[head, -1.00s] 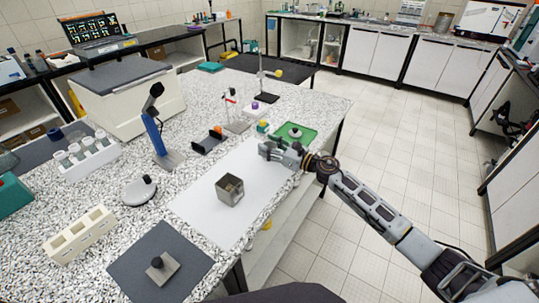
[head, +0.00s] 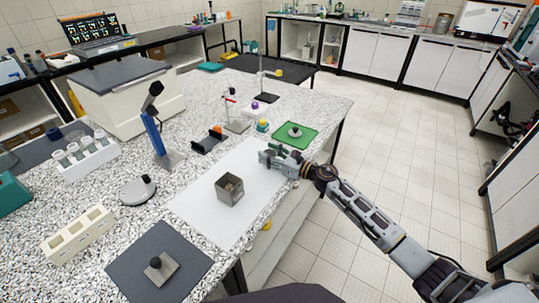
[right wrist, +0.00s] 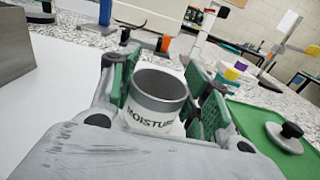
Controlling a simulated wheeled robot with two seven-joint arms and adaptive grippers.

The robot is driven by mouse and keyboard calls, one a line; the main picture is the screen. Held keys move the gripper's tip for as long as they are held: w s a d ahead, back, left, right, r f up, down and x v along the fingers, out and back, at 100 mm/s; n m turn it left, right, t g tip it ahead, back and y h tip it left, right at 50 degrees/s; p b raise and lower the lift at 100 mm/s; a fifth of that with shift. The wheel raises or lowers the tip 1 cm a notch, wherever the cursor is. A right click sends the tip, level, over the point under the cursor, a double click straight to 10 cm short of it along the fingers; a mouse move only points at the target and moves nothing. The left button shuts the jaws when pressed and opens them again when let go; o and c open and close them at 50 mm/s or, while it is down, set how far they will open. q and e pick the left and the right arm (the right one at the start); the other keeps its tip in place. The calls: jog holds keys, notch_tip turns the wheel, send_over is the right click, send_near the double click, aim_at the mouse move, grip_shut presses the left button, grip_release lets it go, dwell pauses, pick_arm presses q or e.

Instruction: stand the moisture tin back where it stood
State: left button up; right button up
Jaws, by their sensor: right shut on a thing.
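The moisture tin (right wrist: 157,103) is a small open grey metal cup with a white "MOISTURE" label. In the right wrist view it stands upright between the green-padded fingers of my right gripper (right wrist: 163,88), which is shut on it. In the head view my right gripper (head: 270,158) is over the right side of the white mat (head: 200,207), just on the near side of the green tray (head: 306,142). The gripper hides the tin there. I cannot tell whether the tin touches the mat. My left gripper is not in view.
A black-knobbed lid (head: 295,132) lies on the green tray. A square metal container (head: 230,191) stands on the mat, left of the gripper. A black holder (head: 209,141) and small coloured bottles (head: 262,126) are behind. The near part of the mat is clear.

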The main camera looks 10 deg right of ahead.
jog(key=o, duration=0.8)
jog(key=shift+r, duration=0.2)
